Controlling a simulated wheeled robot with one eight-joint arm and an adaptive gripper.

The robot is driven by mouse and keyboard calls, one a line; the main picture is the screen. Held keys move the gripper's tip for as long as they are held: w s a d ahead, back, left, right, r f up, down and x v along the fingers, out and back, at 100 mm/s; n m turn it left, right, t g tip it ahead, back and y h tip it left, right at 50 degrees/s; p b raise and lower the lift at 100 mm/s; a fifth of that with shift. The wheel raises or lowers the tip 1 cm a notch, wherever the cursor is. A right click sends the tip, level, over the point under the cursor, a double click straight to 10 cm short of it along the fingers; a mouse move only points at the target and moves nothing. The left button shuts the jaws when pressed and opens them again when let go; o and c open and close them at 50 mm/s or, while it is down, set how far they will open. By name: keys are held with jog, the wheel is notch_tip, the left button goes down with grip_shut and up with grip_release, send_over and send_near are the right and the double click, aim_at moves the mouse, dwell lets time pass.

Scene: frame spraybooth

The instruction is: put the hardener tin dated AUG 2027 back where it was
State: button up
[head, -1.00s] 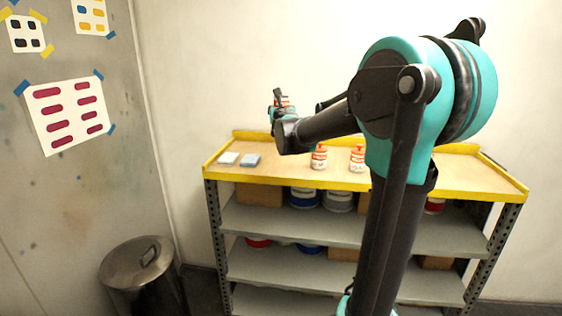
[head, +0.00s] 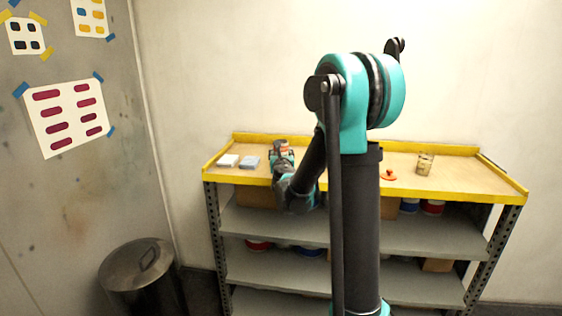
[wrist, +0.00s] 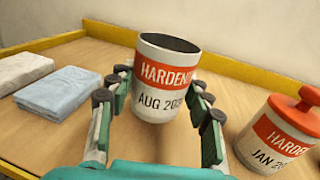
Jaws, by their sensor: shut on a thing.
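The hardener tin marked AUG 20.. (wrist: 165,85) is white with an orange-red band and stands upright between my fingers. Its last date digits are cut off by the curve. It has no lid and its dark inside shows. My gripper (wrist: 162,103) is shut on it, over the left part of the bench top. In the head view my gripper (head: 283,152) is low by the bench; whether the tin's base touches the wood I cannot tell. A second hardener tin, marked JAN (wrist: 282,135), stands to the right with its orange lid on.
A white folded cloth (wrist: 22,70) and a blue one (wrist: 72,90) lie left of the tin. An orange lid (head: 388,175) and a glass jar (head: 425,163) are on the right of the yellow-edged bench (head: 460,172). My arm hides the bench's middle.

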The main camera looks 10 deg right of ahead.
jog(key=shift+f, duration=1.55)
jog(key=shift+f, duration=0.15)
jog(key=o, duration=1.3)
